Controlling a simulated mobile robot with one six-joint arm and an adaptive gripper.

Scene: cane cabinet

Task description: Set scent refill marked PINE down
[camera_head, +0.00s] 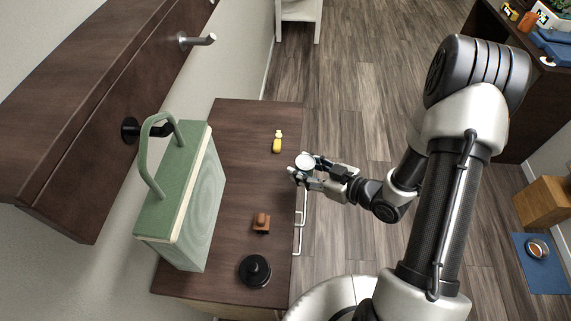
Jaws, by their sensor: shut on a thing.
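My gripper (297,175) is at the right edge of the dark wooden cabinet top (240,130), reaching in from the right. It is shut on a small white round-topped item, the scent refill (305,161). No PINE marking can be read on it at this size. The gripper hides part of its side. Whether its base touches the cabinet top or hangs above it, I cannot tell.
On the cabinet top are a small yellow bottle (277,145), a brown stamp-like block (261,223), a black round knobbed object (255,271) and a large green box with a handle (185,200). The far end is bare. White handles (300,232) line the front.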

